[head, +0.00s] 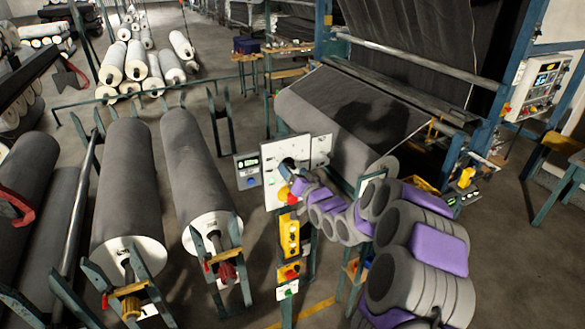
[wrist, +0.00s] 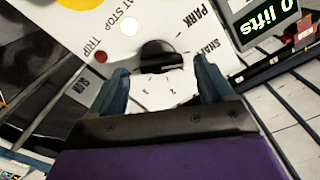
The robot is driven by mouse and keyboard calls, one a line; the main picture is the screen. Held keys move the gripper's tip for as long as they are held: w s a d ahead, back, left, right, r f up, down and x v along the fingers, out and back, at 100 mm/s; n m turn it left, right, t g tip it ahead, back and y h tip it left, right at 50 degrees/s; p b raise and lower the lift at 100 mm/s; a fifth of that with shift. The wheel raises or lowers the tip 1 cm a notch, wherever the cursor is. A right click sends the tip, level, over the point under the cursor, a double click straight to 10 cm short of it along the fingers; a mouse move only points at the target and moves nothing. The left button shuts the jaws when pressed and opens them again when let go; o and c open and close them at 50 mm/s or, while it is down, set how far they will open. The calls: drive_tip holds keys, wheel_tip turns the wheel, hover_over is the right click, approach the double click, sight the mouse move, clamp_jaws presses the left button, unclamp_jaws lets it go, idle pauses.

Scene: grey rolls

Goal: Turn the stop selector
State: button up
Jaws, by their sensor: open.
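The stop selector is a round black knob (wrist: 161,56) on a white panel (wrist: 150,100). Printed marks around it include PARK and small numbers, with AT STOP and TRIP to the left. The lettering appears upside down or tilted. My gripper (wrist: 161,66) is open, with one dark blue fingertip on each side of the knob. I cannot tell whether either fingertip touches it. In the head view the white panel (head: 271,158) stands left of my grey and purple arm, whose end is at the panel. The arm partly covers the panel there, and the knob is not clear.
A small display box (head: 248,170) is beside the panel; its lit readout (wrist: 275,20) ends in "lifts". A yellow button box (head: 290,236) is below the panel. Large grey rolls (head: 125,190) on stands fill the left. A machine frame with grey cloth (head: 345,105) rises behind.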

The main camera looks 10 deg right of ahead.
drive_tip(key=shift+x, duration=0.75)
drive_tip(key=c, duration=1)
